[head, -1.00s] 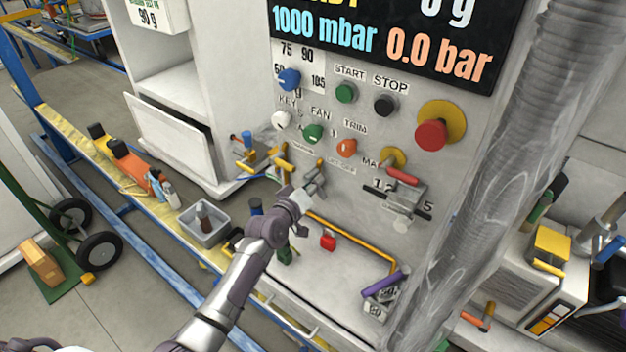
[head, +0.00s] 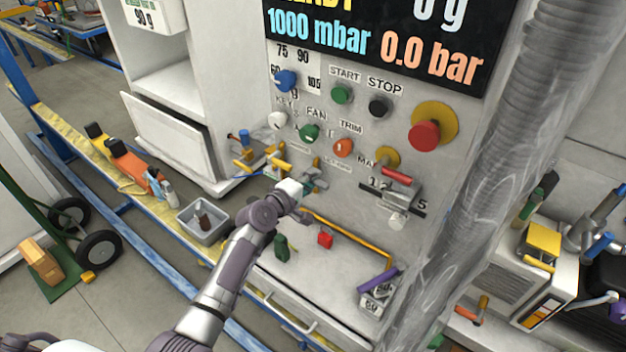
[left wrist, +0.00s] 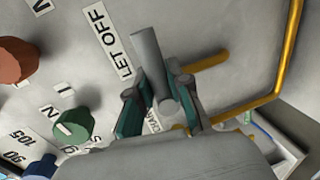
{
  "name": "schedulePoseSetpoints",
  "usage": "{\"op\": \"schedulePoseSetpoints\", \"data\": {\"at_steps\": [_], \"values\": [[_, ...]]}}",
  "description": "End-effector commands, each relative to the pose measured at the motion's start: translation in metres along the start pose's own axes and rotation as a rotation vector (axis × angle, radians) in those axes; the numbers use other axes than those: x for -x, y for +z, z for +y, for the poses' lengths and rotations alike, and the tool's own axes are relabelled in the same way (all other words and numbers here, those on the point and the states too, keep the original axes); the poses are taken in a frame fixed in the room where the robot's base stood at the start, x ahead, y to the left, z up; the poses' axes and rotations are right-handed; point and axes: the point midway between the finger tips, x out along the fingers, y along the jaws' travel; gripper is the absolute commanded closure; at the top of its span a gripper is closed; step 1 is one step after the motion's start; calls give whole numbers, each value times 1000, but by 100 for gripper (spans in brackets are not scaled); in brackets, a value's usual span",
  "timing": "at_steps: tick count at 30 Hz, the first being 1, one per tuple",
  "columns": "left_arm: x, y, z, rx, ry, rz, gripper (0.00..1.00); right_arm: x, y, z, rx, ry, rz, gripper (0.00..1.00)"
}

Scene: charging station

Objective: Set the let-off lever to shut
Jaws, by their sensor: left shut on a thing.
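The let-off lever (left wrist: 145,52) shows in the left wrist view as a grey rod beside the printed LET OFF label (left wrist: 107,42). My left gripper (left wrist: 160,84) has its two teal-padded fingers closed around this rod, one on each side. In the head view my left gripper (head: 312,182) is against the white front panel, below the row of knobs. There it hides most of the lever. The fingers also cover part of the lever's mount, so I cannot tell its exact setting. My right gripper is not in view.
A yellow-handled valve (head: 278,163) sits just left of the gripper. The orange trim knob (head: 342,147) and green fan knob (head: 309,132) are above. A red-handled lever (head: 397,176) is to the right. A yellow pipe (head: 350,237) runs below, near a red block (head: 325,239).

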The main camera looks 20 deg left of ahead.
Motion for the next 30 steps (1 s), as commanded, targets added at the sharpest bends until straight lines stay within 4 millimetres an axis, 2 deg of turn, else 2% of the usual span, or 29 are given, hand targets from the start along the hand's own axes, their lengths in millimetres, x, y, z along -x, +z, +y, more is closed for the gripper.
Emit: {"op": "schedulePoseSetpoints", "data": {"at_steps": [1,17,18,22,23,30], "values": [[1,-10,9,7,18,19,100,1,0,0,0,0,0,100],[1,-10,8,34,16,13,100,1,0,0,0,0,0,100],[1,-10,8,34,16,13,80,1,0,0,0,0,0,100],[1,-10,8,33,15,14,59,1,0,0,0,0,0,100],[1,-10,7,33,15,14,56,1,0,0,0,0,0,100],[1,-6,4,34,8,7,56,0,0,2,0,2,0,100]]}}
